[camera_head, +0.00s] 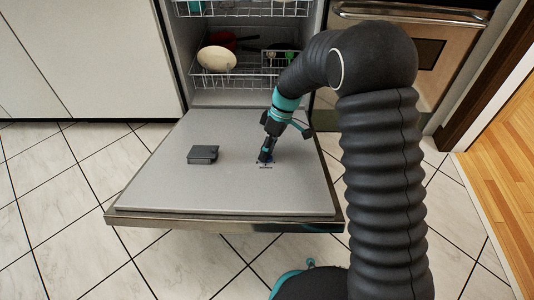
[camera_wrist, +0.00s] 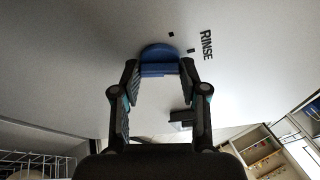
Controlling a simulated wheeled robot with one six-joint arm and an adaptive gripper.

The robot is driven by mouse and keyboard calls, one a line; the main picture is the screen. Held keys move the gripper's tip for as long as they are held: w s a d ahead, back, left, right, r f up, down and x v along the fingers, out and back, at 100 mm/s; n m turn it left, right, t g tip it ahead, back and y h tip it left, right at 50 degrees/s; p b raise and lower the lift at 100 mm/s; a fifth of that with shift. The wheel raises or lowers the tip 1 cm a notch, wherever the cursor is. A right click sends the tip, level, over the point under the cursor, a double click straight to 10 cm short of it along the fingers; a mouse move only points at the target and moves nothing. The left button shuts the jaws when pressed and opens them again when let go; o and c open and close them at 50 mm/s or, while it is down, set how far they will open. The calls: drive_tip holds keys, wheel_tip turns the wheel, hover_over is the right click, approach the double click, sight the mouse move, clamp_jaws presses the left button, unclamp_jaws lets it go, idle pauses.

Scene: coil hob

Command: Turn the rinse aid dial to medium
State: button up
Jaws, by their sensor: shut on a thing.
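The blue rinse aid dial (camera_wrist: 160,52) sits on the inner face of the open dishwasher door. Black "RINSE" lettering (camera_wrist: 207,45) and small black square marks show beside it in the wrist view. My gripper (camera_wrist: 160,70) is shut on the dial, with one finger on each side of its raised grip. In the head view my gripper (camera_head: 266,154) reaches down to the door and mostly hides the dial. The dial's exact setting cannot be told.
The dishwasher door (camera_head: 215,195) lies open and flat. A dark grey box-like dispenser (camera_head: 203,154) stands on it, left of my gripper. The lower rack (camera_head: 228,78) holds a cream plate (camera_head: 216,59) and other dishes. An oven (camera_head: 425,50) stands at the right.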

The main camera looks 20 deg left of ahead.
drive_tip(key=shift+w+n+g+b, duration=0.1)
drive_tip(key=shift+n+g+b, duration=0.4)
drive_tip(key=shift+n, duration=1.1)
drive_tip(key=o, duration=1.1)
drive_tip(key=shift+o, duration=0.2)
drive_tip(key=v, duration=1.2)
drive_tip(key=shift+w, duration=0.1)
